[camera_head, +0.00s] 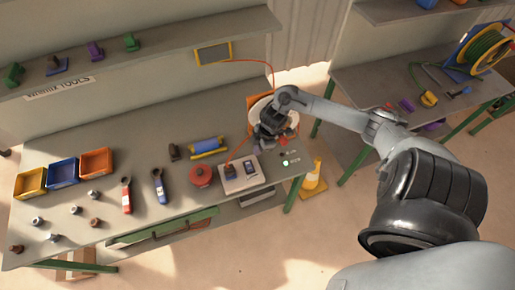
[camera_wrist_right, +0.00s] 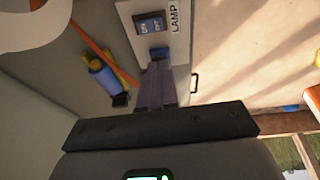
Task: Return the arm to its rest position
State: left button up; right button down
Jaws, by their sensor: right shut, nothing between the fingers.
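My right arm comes in from the right in the head view. Its gripper (camera_head: 267,140) hangs over the back right part of the workbench (camera_head: 120,150), behind and to the right of the light switch box (camera_head: 229,183). In the right wrist view, the two fingers of the gripper (camera_wrist_right: 158,66) are together with nothing held between them. Beyond them is the panel marked LAMP (camera_wrist_right: 176,45), with a blue ON/OFF switch (camera_wrist_right: 151,24) and a smaller blue part (camera_wrist_right: 159,52) near the fingertips. I cannot tell whether the fingertips touch it. My left gripper is not in view.
Left of the box are a red round object (camera_head: 200,176), a blue-and-yellow cylinder (camera_head: 208,146) and two hand tools. Several bins (camera_head: 62,172) stand at the left. A second bench (camera_head: 385,95) holds a cable reel.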

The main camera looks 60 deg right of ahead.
jog(key=s+a+f+g+y+p, duration=0.1)
jog(key=s+a+f, duration=0.25)
jog(key=a, duration=0.25)
jog(key=s+a+f+y, duration=0.1)
jog(key=s+a+f, duration=0.1)
jog(key=s+a, duration=0.35)
jog(key=a+r+m+t+y+p, duration=0.1)
jog(key=a+r+m+t+p, duration=0.1)
jog(key=a, duration=1.1)
jog(key=w+a+r+m+t+h, duration=0.1)
jog(key=a+r+m+t+h, duration=0.15)
jog(key=a+r, duration=0.35)
jog(key=s+d+r+m+g+h, duration=0.2)
jog(key=s+d+r+m, duration=0.1)
jog(key=d+r, duration=0.4)
jog(key=shift+d+v, duration=0.3)
jog(key=shift+v, duration=0.95)
